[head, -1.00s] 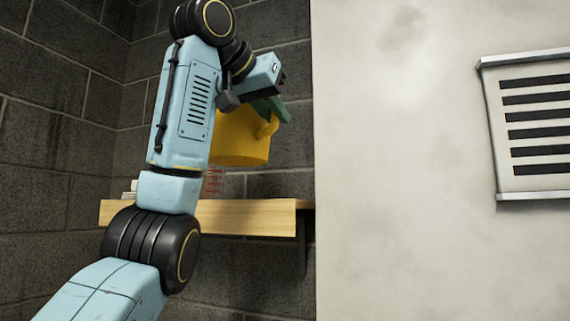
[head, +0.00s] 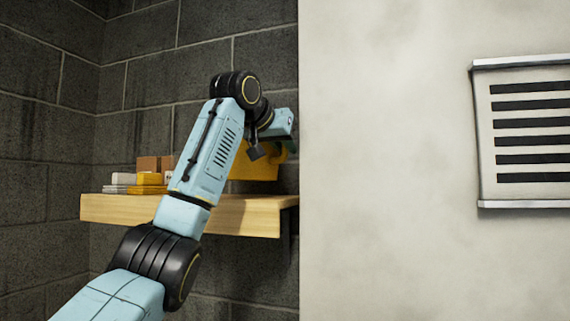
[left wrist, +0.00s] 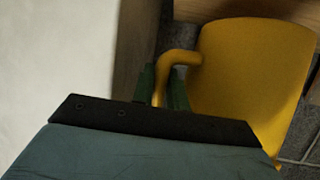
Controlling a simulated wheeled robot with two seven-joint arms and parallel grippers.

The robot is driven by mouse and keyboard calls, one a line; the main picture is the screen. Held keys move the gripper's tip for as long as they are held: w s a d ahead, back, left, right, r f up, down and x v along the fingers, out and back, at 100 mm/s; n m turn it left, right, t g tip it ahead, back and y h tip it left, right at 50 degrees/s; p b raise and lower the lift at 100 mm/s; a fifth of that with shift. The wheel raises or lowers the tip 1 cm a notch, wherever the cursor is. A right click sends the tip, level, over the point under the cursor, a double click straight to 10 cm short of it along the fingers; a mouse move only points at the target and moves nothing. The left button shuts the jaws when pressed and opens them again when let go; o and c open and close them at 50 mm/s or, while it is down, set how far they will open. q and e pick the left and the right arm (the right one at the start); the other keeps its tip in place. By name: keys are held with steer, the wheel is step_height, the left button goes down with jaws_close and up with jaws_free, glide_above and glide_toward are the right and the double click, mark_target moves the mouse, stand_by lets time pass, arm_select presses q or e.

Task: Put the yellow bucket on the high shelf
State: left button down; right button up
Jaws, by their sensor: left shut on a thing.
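The yellow bucket (head: 257,171) is partly hidden behind my left arm in the head view. It also shows large in the left wrist view (left wrist: 245,70), with its side handle toward my gripper. My left gripper (left wrist: 162,88) is shut on that handle, with a green finger on each side of it. The wooden shelf (head: 110,208) is on the dark block wall. The bucket's base shows a little above the shelf's top line, near its right end. I cannot tell whether they touch. A wooden surface shows behind the bucket in the left wrist view (left wrist: 225,9).
A yellow box (head: 151,181), a brown box (head: 149,163) and pale flat items (head: 119,182) sit on the shelf's left-middle part. A pale wall (head: 390,170) with a slatted vent (head: 525,130) stands right of the shelf, close to my gripper.

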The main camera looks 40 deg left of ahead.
mark_target(284, 160)
arm_select(q)
step_height(284, 160, down, 3)
steer(key=shift+d+f+b, duration=0.1)
steer(key=shift+f+b, duration=0.1)
steer(key=shift+b, duration=0.15)
steer(key=shift+w+f, duration=0.15)
steer(key=shift+f, duration=0.1)
steer(key=c, duration=1.4)
jaws_free()
steer(key=shift+f, duration=0.1)
steer(key=shift+r, duration=0.25)
steer(key=b+v, duration=0.2)
steer(key=v, duration=1)
steer(key=shift+f, duration=0.1)
